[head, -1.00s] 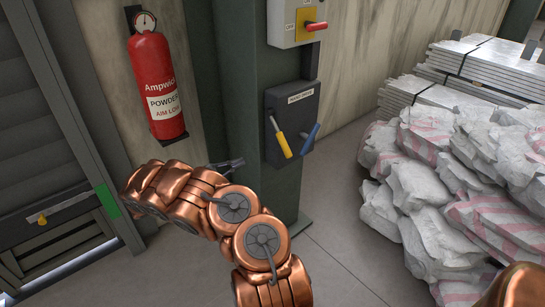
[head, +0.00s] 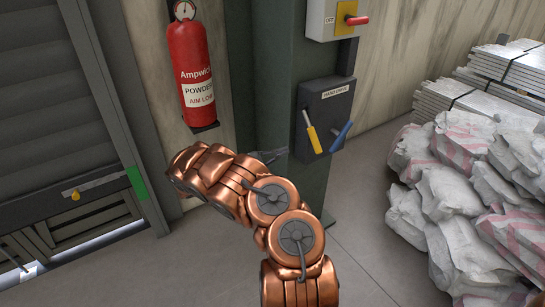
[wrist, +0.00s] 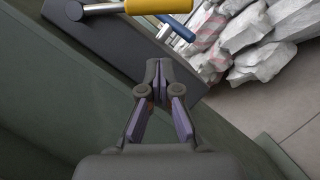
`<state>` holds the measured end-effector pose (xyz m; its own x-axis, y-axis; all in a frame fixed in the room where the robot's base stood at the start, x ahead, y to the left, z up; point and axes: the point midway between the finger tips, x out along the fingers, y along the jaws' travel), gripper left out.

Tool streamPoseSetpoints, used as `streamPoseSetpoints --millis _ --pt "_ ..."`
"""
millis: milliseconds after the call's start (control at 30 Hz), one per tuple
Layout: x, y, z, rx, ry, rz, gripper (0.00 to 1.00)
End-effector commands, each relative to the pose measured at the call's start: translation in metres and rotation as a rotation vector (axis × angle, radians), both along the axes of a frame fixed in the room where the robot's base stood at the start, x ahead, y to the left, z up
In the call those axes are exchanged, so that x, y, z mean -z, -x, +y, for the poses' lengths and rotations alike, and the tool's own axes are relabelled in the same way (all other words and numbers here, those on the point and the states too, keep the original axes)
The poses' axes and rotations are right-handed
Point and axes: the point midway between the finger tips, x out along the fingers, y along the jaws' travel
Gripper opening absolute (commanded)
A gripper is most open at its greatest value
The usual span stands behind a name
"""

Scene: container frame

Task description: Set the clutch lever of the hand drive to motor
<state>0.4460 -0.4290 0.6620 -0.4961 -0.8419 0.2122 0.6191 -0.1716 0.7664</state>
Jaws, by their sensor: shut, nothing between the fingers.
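The hand drive (head: 338,105) is a dark box on the green column, with a small label along its top edge. It carries a yellow-handled lever (head: 313,138) on the left and a blue-handled lever (head: 341,136) on the right. Both handles hang down at a slant. I cannot tell which one is the clutch lever. My gripper (head: 285,152) is shut and empty, left of the box and at the height of the handles' lower ends. In the wrist view, the yellow handle (wrist: 158,6) and the blue handle (wrist: 177,27) show beyond the fingertips (wrist: 158,64), apart from them.
A switch box (head: 334,20) with a red handle is above the hand drive. A fire extinguisher (head: 193,70) hangs to the left. White sacks (head: 455,195) and stacked metal planks (head: 505,75) fill the right. Bare floor (head: 375,210) lies between column and sacks.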

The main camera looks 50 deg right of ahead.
Motion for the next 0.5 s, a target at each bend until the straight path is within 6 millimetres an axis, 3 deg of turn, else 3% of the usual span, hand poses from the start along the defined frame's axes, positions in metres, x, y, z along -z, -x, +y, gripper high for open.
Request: streamPoseSetpoints --millis 233,500 --pt "-0.008 0.024 -0.038 0.003 -0.001 0.001 0.0" --pt "-0.024 0.042 -0.041 0.0 0.0 0.0 0.0"
